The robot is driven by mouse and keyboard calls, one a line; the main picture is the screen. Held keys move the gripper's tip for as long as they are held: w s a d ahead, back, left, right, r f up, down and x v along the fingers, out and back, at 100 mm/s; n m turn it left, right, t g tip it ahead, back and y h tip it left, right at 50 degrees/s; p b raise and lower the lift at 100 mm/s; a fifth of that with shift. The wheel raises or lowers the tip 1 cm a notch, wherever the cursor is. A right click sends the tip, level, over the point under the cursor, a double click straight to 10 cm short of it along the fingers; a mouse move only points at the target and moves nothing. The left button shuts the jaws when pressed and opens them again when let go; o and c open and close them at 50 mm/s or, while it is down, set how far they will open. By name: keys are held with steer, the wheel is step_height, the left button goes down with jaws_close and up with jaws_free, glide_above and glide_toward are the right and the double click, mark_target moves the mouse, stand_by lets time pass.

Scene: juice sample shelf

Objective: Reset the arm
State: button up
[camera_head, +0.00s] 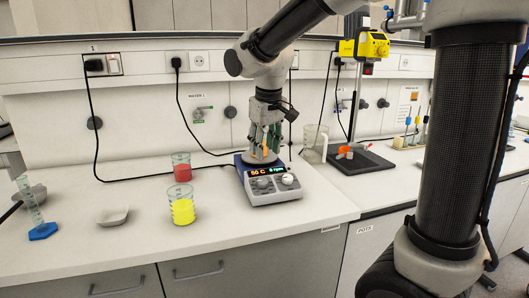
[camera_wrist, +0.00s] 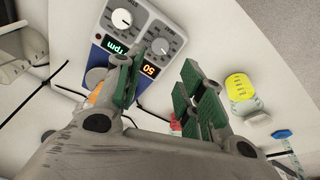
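My arm reaches down from the top of the head view, with my gripper (camera_head: 265,140) pointing down above the plate of a blue and white hotplate stirrer (camera_head: 275,188). In the wrist view my gripper (camera_wrist: 164,70) shows its two green-padded fingers apart. I see nothing held between them. The stirrer's front panel (camera_wrist: 140,38), with two knobs and lit displays, lies beyond the fingertips. A small orange patch (camera_wrist: 96,93) shows behind the left finger; I cannot tell what it is.
A beaker of red liquid (camera_head: 181,167) and one of yellow liquid (camera_head: 182,207) stand left of the stirrer. A white bowl (camera_head: 112,215) and a blue-footed cylinder (camera_head: 38,222) are farther left.

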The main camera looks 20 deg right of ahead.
steer(key=s+d+m, duration=0.1)
steer(key=s+d, duration=0.4)
steer(key=s, duration=0.3)
steer(key=s+d+m+t, duration=0.1)
steer(key=s+d, duration=0.4)
steer(key=s, duration=0.3)
steer(key=s+d+m, duration=0.1)
steer(key=s+d, duration=0.4)
steer(key=s, duration=0.3)
steer(key=shift+f+m, duration=0.15)
steer(key=shift+m, duration=0.25)
steer(key=shift+w, duration=0.1)
